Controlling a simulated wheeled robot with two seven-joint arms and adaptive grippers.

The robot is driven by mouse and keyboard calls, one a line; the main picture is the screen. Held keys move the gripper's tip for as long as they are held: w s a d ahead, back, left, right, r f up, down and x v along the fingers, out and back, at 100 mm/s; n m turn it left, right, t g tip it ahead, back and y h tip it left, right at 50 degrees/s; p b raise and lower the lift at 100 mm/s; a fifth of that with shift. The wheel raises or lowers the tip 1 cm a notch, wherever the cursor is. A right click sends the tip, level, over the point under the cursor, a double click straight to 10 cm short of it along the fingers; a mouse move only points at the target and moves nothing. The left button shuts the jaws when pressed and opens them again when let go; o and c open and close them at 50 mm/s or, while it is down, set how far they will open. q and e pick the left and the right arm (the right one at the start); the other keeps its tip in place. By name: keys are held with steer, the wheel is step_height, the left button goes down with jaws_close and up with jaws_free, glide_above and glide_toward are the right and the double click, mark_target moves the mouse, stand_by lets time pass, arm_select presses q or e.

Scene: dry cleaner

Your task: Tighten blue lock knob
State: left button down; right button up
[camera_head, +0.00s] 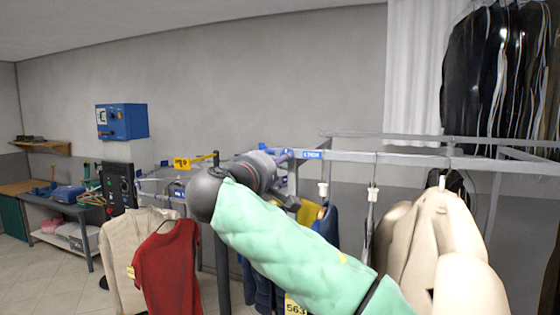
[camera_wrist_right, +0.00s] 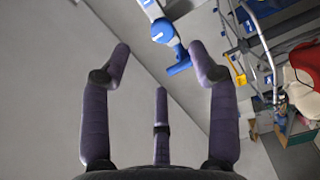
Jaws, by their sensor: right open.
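My right gripper (camera_wrist_right: 159,52) shows in the right wrist view with its purple fingers spread and nothing between them. A blue lock knob (camera_wrist_right: 178,62) with a bar-like end shows beyond the fingertips, close to the right finger in the picture. A rounder blue part with a white mark (camera_wrist_right: 163,30) adjoins it on the grey rail fitting. I cannot tell whether the right finger touches the knob. In the head view my green-sleeved right arm reaches to the rail, and its wrist hides most of the gripper (camera_head: 283,158) and the knob. My left gripper is out of view.
A grey clothes rail (camera_head: 400,157) runs right from the gripper, with beige garments (camera_head: 440,235) hanging below. A red garment (camera_head: 170,270) and a cream one hang at left. A blue wall box (camera_head: 122,121) and a work table (camera_head: 60,203) stand farther left.

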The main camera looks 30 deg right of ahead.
steer(key=v, duration=0.2)
steer(key=shift+s+a, duration=0.2)
steer(key=shift+s, duration=0.05)
stand_by(0.3)
